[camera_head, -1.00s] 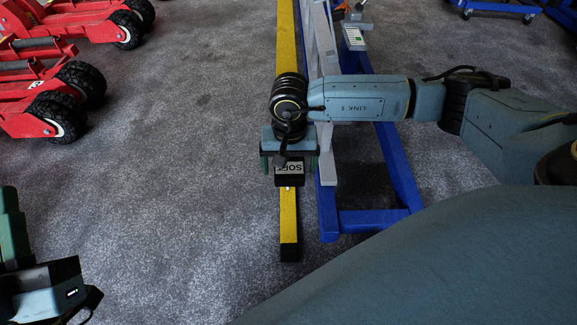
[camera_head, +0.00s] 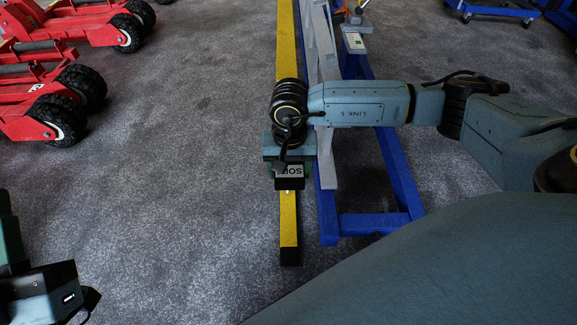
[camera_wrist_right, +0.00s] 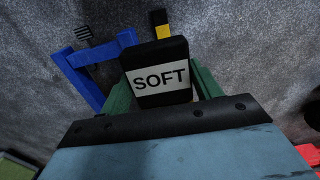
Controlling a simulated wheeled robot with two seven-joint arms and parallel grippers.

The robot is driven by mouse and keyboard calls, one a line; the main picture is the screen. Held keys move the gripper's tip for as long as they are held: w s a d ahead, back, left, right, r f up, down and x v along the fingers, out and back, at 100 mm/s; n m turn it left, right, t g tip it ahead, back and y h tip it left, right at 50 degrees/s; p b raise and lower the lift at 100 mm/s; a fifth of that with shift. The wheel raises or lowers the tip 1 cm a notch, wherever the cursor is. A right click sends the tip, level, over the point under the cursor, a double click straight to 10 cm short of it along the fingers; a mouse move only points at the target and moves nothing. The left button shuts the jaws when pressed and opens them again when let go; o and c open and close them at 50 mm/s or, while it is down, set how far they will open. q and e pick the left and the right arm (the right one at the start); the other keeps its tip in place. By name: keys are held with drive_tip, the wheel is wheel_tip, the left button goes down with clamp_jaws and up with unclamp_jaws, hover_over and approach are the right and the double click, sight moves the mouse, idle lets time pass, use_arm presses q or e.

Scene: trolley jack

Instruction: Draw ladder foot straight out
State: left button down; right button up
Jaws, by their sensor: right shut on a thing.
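The ladder foot (camera_head: 289,172) is a black block with a white label reading SOFT. It sits over the long yellow rail (camera_head: 289,220), whose near end has a black cap (camera_head: 290,256). My right gripper (camera_head: 289,170) is shut on the foot from above. In the right wrist view the foot (camera_wrist_right: 158,75) lies between the green fingers (camera_wrist_right: 160,92), label facing the camera. How the foot joins the rail is hidden.
A blue frame (camera_head: 375,222) with a grey upright (camera_head: 327,155) stands close on the right of the rail. Red trolley jacks (camera_head: 40,110) with black wheels stand at the upper left. The grey carpet (camera_head: 170,200) between them and the rail is clear.

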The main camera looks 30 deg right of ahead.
drive_tip(key=s+a+p, duration=0.1)
drive_tip(key=s+a, duration=0.2)
drive_tip(key=s, duration=0.2)
drive_tip(key=shift+s+a, duration=0.2)
idle(0.6)
drive_tip(key=shift+p, duration=0.3)
drive_tip(key=shift+s+a+r+p, duration=0.4)
drive_tip(key=shift+s+r+p, duration=0.1)
drive_tip(key=shift+s, duration=0.15)
drive_tip(key=shift+s+a+r+p, duration=0.4)
drive_tip(key=shift+s+r, duration=0.1)
drive_tip(key=shift+s, duration=0.15)
